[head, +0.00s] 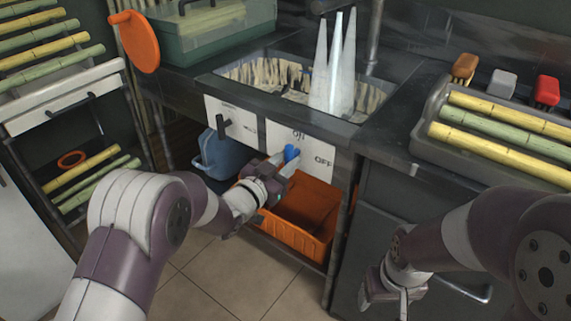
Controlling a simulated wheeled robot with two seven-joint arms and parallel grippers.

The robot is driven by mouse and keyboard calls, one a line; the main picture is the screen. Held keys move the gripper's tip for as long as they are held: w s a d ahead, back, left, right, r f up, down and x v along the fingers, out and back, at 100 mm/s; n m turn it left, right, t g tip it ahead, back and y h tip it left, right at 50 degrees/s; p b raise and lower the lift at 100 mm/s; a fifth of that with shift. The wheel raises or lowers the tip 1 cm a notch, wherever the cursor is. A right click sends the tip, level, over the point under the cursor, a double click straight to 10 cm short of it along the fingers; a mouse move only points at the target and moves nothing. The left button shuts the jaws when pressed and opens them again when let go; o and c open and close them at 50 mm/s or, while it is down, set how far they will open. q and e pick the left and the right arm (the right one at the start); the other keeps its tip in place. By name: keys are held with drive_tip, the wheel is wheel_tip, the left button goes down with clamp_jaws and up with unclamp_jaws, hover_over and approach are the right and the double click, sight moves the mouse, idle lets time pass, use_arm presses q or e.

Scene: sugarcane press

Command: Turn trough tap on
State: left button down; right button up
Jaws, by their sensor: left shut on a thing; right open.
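The trough (378,106) is a sink-like basin set in the dark counter, with several pale upright streams or spikes standing in it. White panels on its front carry a dark handle (222,127) at left and a blue tap knob (291,153) at right. An "OFF" label (323,161) is printed right of the blue knob. My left gripper (284,164) is at the blue knob and shut on it; its fingers partly hide the knob. My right gripper (392,292) is open and empty, low in front of the dark cabinet at right.
An orange crate (311,236) stands under the trough, just below my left gripper. A blue container (214,158) is left of it. A tray of cane (436,158) sits on the right counter near several brushes. A cart with cane (62,100) stands at left.

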use_arm(q)
drive_tip(key=c, duration=1.8)
unclamp_jaws()
drive_tip(key=shift+d+f+m+b, duration=0.1)
drive_tip(key=shift+m+b, duration=0.2)
drive_tip(key=shift+m, duration=0.7)
drive_tip(key=shift+c, duration=0.2)
drive_tip(key=shift+m, duration=0.3)
drive_tip(key=o, duration=1.8)
drive_tip(key=shift+r, duration=0.25)
drive_tip(key=shift+c, duration=0.2)
drive_tip(key=shift+f, duration=0.1)
